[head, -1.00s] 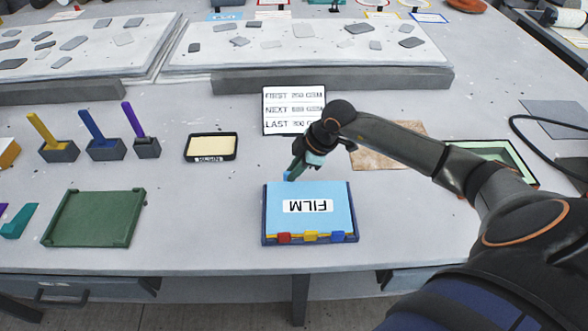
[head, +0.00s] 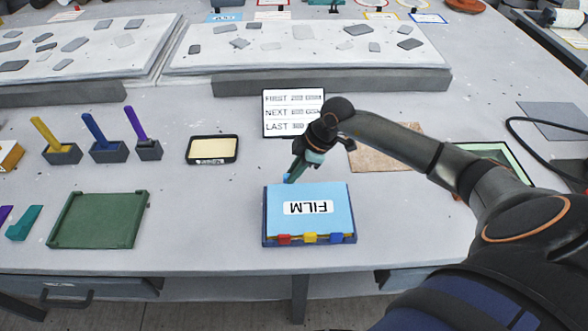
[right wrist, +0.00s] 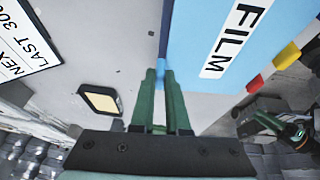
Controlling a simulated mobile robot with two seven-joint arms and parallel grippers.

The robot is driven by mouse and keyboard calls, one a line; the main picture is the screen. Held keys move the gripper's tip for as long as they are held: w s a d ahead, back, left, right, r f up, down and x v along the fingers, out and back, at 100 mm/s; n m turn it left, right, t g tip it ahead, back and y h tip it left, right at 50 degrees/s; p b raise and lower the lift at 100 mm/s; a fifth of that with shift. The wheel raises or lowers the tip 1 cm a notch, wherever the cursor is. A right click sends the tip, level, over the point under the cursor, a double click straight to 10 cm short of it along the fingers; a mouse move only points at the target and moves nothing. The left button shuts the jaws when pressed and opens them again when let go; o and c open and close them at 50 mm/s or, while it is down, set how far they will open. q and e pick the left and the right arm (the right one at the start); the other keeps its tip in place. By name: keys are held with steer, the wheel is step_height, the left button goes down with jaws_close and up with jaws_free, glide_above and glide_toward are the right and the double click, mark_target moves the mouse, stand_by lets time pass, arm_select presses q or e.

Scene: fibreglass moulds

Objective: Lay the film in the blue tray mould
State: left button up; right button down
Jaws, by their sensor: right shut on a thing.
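The film (head: 318,192) is a light blue sheet with a white FILM label, upside down in the head view. It lies over the dark blue tray mould (head: 264,228), whose rim shows at the left and front. Red, yellow and blue tabs show along its front edge. My right gripper (head: 289,177) is shut on the film at its back left corner. The right wrist view shows its green fingers closed at a small blue piece on the film's edge (right wrist: 205,35). My left gripper (right wrist: 283,128) appears small in the right wrist view; its jaw state is unclear.
A green tray (head: 98,220) lies to the left. Three holders with handled tools, the middle one blue (head: 106,150), and a black-rimmed cream tray (head: 212,149) stand behind. An order sign (head: 292,113) stands behind the film. Bare tabletop separates the green tray and film.

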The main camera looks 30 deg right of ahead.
steer(key=shift+g, duration=0.4)
steer(key=shift+f, duration=0.2)
steer(key=shift+w+f+b, duration=0.15)
steer(key=shift+f+b, duration=0.4)
steer(key=shift+f, duration=0.4)
steer(key=shift+p, duration=0.35)
steer(key=c, duration=0.8)
jaws_free()
steer(key=shift+w, duration=0.1)
steer(key=shift+c, duration=0.2)
